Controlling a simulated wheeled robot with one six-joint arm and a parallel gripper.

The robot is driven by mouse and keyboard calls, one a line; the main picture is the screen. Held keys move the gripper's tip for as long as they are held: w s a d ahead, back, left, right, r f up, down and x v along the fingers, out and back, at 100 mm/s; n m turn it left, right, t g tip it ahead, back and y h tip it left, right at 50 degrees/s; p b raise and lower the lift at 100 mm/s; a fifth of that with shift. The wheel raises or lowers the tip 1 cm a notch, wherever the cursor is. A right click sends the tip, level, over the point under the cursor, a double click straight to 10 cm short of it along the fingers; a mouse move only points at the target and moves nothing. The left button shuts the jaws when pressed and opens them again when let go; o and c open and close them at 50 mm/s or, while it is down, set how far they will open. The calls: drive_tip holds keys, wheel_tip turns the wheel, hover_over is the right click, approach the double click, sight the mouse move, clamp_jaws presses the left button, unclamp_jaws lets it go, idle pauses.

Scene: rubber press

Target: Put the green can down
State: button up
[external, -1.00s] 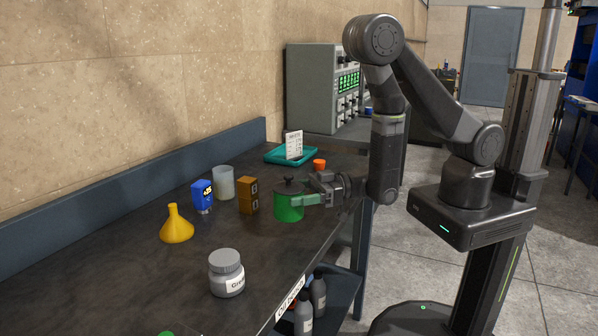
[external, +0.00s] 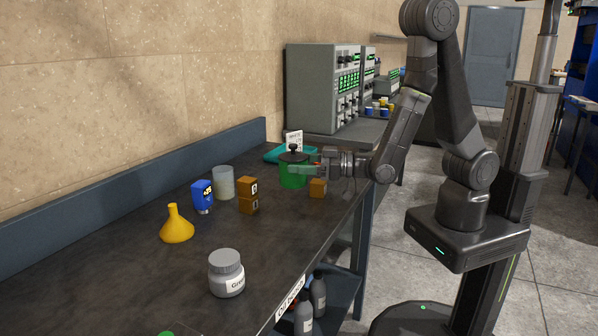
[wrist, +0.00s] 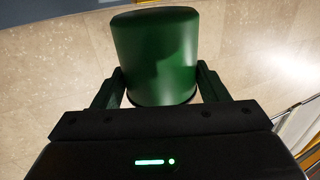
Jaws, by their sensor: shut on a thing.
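The green can (external: 291,181), with a dark knobbed lid, is upright between the fingers of my gripper (external: 303,170), which is shut on it from the right. It appears raised above the dark bench (external: 130,275), in front of the teal tray (external: 273,157); the exact gap beneath it is hard to tell. In the wrist view the can (wrist: 155,50) stands between both fingers of my gripper (wrist: 157,95), and its lid is not visible there.
A translucent cup (external: 223,183), blue bottle (external: 202,195), yellow funnel (external: 177,227) and grey jar (external: 226,274) stand further left.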

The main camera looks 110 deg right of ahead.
drive_tip(key=shift+s+d+m+g+h+b, duration=0.35)
drive_tip(key=shift+s+h+b, duration=0.15)
drive_tip(key=shift+s, duration=0.2)
drive_tip(key=shift+s+d+m+g+h+b, duration=0.3)
drive_tip(key=shift+s+m+h+b, duration=0.1)
drive_tip(key=shift+s+h, duration=0.25)
drive_tip(key=shift+f+b, duration=0.35)
drive_tip(key=shift+f, duration=4.1)
drive_tip(key=shift+f+b, duration=0.3)
drive_tip(key=shift+f, duration=0.05)
drive_tip(key=shift+f+b, duration=0.25)
drive_tip(key=shift+b, duration=0.1)
drive_tip(key=o, duration=1.1)
drive_tip(key=shift+r+p, duration=0.25)
drive_tip(key=shift+p, duration=0.5)
drive_tip(key=b+v, duration=0.1)
drive_tip(key=v, duration=0.3)
drive_tip(key=b+v, duration=0.2)
drive_tip(key=v, duration=0.2)
drive_tip(key=b+v, duration=0.1)
drive_tip(key=v, duration=0.3)
drive_tip(key=shift+a+f+b, duration=0.1)
drive_tip(key=shift+f+b, duration=0.25)
drive_tip(key=shift+o, duration=0.5)
drive_tip(key=shift+v, duration=0.9)
